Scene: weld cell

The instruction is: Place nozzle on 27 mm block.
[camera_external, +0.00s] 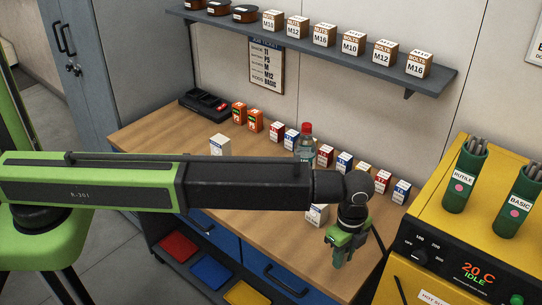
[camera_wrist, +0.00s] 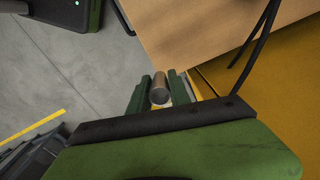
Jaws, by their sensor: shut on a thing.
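My gripper (camera_external: 340,248) is above the right front part of the wooden bench (camera_external: 262,240). In the wrist view its green jaws (camera_wrist: 159,84) are shut on a short grey-brown cylinder (camera_wrist: 159,93), which looks like the nozzle. The cylinder is seen nearly end-on. In the external view I cannot make it out between the jaws. No block reads clearly as 27 mm. A white block (camera_external: 316,217) stands on the bench left of my gripper, partly under my arm, and another white block (camera_external: 219,145) stands farther left. Their labels are too small to read.
Small labelled boxes (camera_external: 344,161) and a red-capped bottle (camera_external: 304,143) stand along the back of the bench. A yellow machine (camera_external: 430,262) with green rod holders (camera_external: 465,178) is at the right. A shelf (camera_external: 330,49) of bolt boxes hangs above. The front left bench top is mostly clear.

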